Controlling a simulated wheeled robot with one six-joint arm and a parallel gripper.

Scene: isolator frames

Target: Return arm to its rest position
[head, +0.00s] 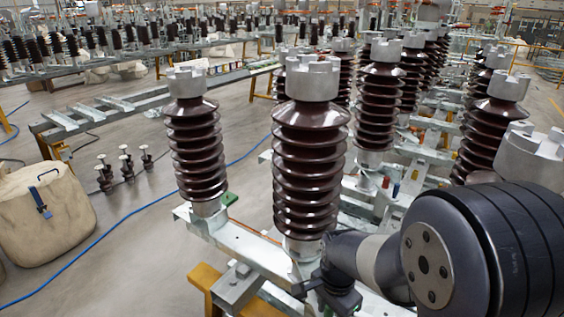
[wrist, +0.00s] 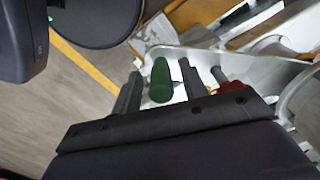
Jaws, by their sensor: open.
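My arm (head: 440,250) reaches in from the lower right of the head view, with dark rounded joints. My gripper (head: 338,292) is low in front of the nearest brown insulator (head: 310,160), beside the metal frame (head: 250,245). In the wrist view my gripper (wrist: 160,72) shows grey fingers standing apart, so it is open. A green rounded object (wrist: 161,82) appears between the fingers; I cannot tell whether it touches them. A red object (wrist: 232,87) shows at the right finger area, partly hidden by the gripper body.
Another insulator (head: 195,140) stands left of the nearest one, with several more behind and right. A yellow support (head: 205,285) is under the frame. A beige bag (head: 45,210) and a blue cable (head: 130,212) lie on the floor at left.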

